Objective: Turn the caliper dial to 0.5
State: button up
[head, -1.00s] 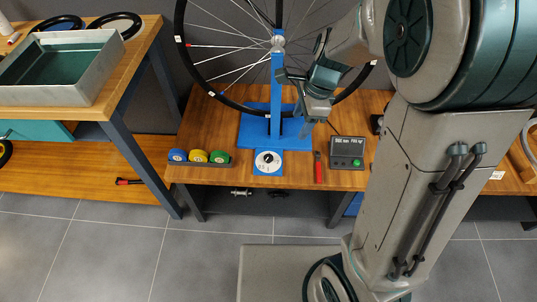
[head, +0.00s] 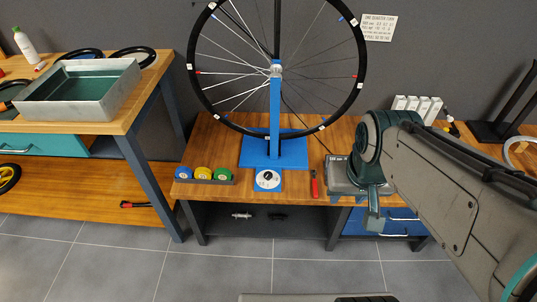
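The caliper dial (head: 267,181) is a white disc with a dark centre on a blue plate at the front of the blue wheel stand (head: 275,118). Its markings are too small to read. A spoked wheel (head: 359,88) with a black rim stands upright in the stand. My gripper (head: 374,222) points down at the table's front edge, well to the right of the dial and apart from it. It is seen edge-on, so its finger gap does not show.
A red-handled tool (head: 314,184) lies between the dial and my gripper. My arm partly covers a grey box (head: 340,178). A holder with blue, yellow and green round pieces (head: 203,174) sits left of the dial. A metal tray (head: 75,112) stands on the left bench.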

aim_at(267, 176)
jog(key=u, duration=1.2)
jog(key=i, duration=1)
jog(key=z, duration=1.8)
